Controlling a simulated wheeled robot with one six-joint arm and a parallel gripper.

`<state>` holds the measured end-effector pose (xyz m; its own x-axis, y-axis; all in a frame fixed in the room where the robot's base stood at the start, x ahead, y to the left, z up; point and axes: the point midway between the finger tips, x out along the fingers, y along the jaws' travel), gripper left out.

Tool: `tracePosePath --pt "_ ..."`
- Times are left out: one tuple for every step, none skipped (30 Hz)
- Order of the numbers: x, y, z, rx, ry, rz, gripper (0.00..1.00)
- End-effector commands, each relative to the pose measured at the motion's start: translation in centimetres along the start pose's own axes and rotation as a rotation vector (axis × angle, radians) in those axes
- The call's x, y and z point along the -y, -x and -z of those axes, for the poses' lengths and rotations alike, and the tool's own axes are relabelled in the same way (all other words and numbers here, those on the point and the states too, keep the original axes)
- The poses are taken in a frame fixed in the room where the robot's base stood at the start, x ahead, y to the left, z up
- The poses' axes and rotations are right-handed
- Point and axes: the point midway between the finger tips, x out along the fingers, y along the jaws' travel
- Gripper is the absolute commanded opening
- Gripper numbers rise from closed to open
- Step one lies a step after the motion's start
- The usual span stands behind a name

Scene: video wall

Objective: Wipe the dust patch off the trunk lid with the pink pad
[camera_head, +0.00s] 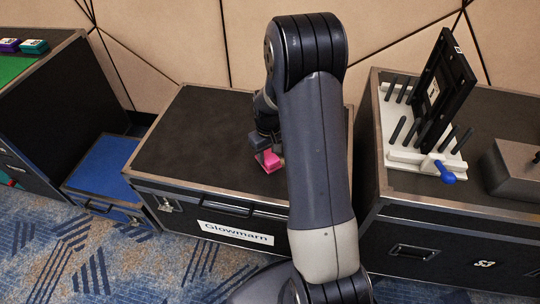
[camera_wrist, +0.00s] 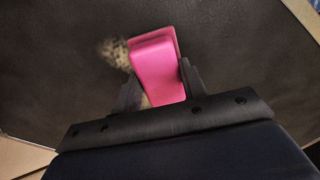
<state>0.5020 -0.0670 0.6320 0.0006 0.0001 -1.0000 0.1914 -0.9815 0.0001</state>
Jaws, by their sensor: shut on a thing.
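The pink pad (camera_head: 269,160) is at the dark lid of the middle trunk (camera_head: 190,140), right of the lid's middle. My gripper (camera_head: 266,147) is shut on the pad, which also shows between the two fingers in the wrist view (camera_wrist: 157,72). In the wrist view a pale speckled dust patch (camera_wrist: 115,52) shows on the lid at the pad's left edge, with a small bit lower down by the left finger. The pad covers part of that area. I cannot tell whether the pad touches the lid. In the head view my arm hides the lid's right part.
A black case (camera_head: 440,225) on the right carries a white rack with black pegs (camera_head: 425,158), a black panel (camera_head: 443,88) and a grey block (camera_head: 515,170). A low blue-topped box (camera_head: 103,165) stands left of the trunk. The lid's left side is clear.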

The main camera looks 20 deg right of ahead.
Motion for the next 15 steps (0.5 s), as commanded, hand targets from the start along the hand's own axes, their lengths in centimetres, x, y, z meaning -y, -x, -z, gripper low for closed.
tracePosePath --pt "-0.4 0.0 0.3 0.000 -0.001 0.000 0.22" --pt "-0.6 -0.1 0.5 0.001 -0.001 0.000 0.22" --pt "-0.8 -0.1 0.7 0.002 -0.001 0.001 0.22" --pt "-1.0 -0.1 0.9 0.001 -0.001 0.000 0.22" --pt "-1.2 -0.1 1.1 0.000 -0.001 0.000 0.22" --pt "-1.4 -0.2 1.3 0.000 -0.001 0.000 0.22" --pt "-1.5 -0.2 1.4 0.001 -0.001 0.000 0.22" --pt "-1.6 -0.2 1.5 0.001 -0.001 0.000 0.22" --pt "-1.7 -0.2 1.6 0.001 0.000 0.000 0.22" --pt "-1.8 -0.2 1.7 0.001 0.000 0.000 0.22" --pt "-1.8 -0.3 1.7 0.002 0.000 0.000 0.22" --pt "-1.9 -0.3 1.8 0.002 0.000 0.000 0.22" --pt "-1.9 -0.3 1.8 0.002 0.000 0.000 0.22" --pt "-2.0 -0.3 1.9 0.002 -0.001 0.001 0.22" --pt "-2.2 -0.3 2.1 0.002 -0.001 0.000 0.22"
